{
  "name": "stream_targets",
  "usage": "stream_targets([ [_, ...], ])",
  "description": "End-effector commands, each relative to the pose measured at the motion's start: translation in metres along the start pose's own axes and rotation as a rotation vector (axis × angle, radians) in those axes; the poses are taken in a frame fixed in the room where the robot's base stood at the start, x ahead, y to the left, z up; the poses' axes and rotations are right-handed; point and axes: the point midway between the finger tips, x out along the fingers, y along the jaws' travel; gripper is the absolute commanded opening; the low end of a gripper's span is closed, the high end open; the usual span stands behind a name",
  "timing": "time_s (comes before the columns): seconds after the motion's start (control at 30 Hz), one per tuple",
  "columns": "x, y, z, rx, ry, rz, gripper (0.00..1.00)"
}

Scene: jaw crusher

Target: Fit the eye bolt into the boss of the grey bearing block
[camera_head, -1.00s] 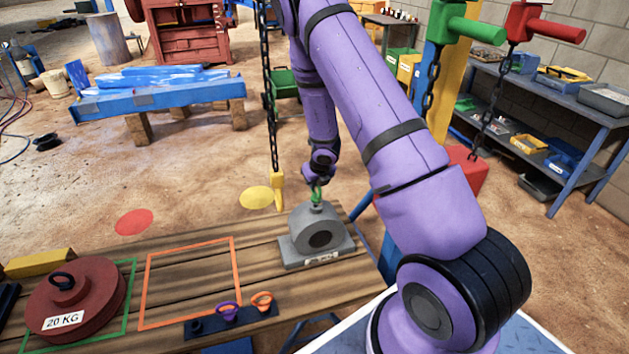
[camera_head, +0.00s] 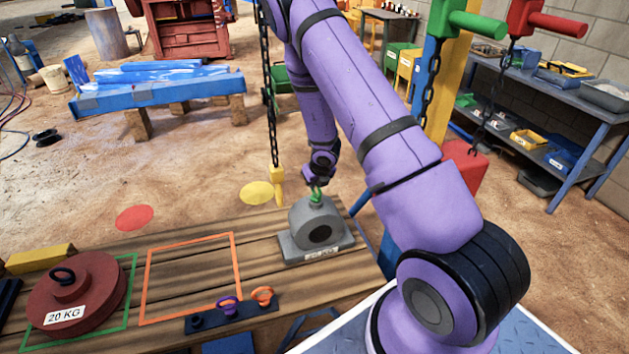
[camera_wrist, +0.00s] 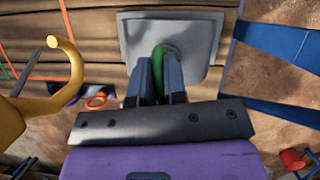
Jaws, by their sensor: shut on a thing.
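The grey bearing block (camera_head: 318,228) stands on the wooden bench near its right end, with a dark round bore facing the front. The green eye bolt (camera_head: 316,195) is at the top of the block, at its boss. My gripper (camera_head: 315,188) is above the block, shut on the eye bolt. In the wrist view, the fingers (camera_wrist: 160,82) close around the green ring (camera_wrist: 159,62) over the grey block (camera_wrist: 196,38). The fingers hide the bolt's shank and the boss, so I cannot tell how deep it sits.
A yellow hook (camera_wrist: 62,85) on a chain hangs close to the left of my gripper. A rack (camera_head: 232,318) with a purple and an orange eye bolt lies at the bench's front. A red 20 KG weight (camera_head: 85,300) sits at left. The orange-outlined square (camera_head: 190,280) is empty.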

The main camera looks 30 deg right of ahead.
Motion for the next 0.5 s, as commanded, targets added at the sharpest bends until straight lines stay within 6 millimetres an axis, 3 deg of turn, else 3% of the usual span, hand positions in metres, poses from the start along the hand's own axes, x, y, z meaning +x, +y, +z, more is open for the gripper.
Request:
stream_targets([
  [0.3,0.0060,-0.0001,-0.0024,-0.001,-0.001,-0.001,0.00],
  [0.33,0.0056,-0.0002,-0.0021,-0.001,-0.001,-0.001,0.19],
  [0.4,0.0055,-0.0002,-0.0021,0.000,-0.001,0.000,0.35],
  [0.43,0.0055,-0.0002,-0.0021,0.000,-0.001,0.000,0.42],
  [0.5,0.0056,-0.0002,-0.0021,0.000,-0.001,0.000,0.42],
])
